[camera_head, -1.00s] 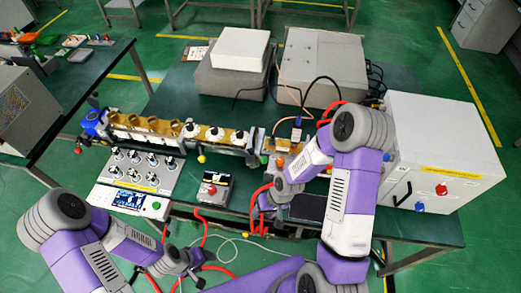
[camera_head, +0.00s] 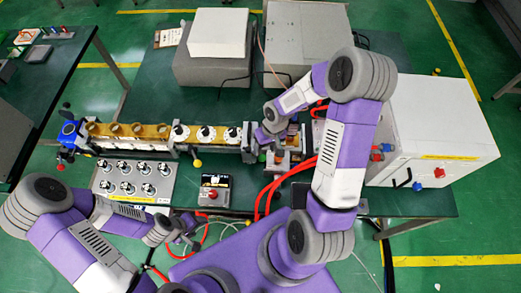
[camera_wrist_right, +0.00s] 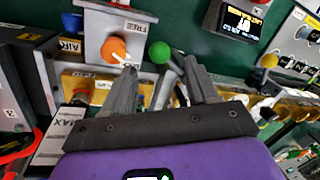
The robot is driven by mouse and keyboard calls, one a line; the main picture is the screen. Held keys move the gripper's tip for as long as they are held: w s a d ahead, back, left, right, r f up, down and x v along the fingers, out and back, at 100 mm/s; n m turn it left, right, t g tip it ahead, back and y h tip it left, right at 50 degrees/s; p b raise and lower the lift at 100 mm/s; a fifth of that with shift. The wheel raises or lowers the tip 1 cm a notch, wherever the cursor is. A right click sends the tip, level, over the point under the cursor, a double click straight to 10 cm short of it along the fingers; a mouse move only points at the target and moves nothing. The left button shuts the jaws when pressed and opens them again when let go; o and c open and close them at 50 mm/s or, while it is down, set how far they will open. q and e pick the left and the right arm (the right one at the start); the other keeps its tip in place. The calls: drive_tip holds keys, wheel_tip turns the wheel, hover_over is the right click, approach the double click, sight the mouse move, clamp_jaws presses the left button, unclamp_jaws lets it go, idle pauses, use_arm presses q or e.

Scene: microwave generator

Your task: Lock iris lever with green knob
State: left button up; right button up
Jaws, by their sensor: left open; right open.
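In the right wrist view a green knob (camera_wrist_right: 160,52) stands just beyond the fingertips of my right gripper (camera_wrist_right: 160,68), roughly in line with the gap between them. The fingers are apart and hold nothing; I cannot tell whether either touches the knob or its rod. An orange knob (camera_wrist_right: 113,48) with a white pointer sits left of the green knob, below a "FREE" label (camera_wrist_right: 133,27). In the head view my right gripper (camera_head: 264,140) is over the right end of the brass-and-white assembly, and I cannot make out the green knob there. My left gripper (camera_head: 186,236) is open and empty near the bench's front edge.
A row of brass and white fittings (camera_head: 155,133) runs left of my right gripper. A panel of knobs (camera_head: 133,180) and a small box with a red button (camera_head: 214,190) stand in front. A white cabinet (camera_head: 445,120) stands at right. Red hoses (camera_head: 290,175) cross nearby.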

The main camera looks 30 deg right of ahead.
sight(263, 156)
drive_tip(key=f, duration=0.2)
drive_tip(key=a+f, duration=0.1)
drive_tip(key=f, duration=0.1)
drive_tip(key=shift+f, duration=0.4)
clamp_jaws()
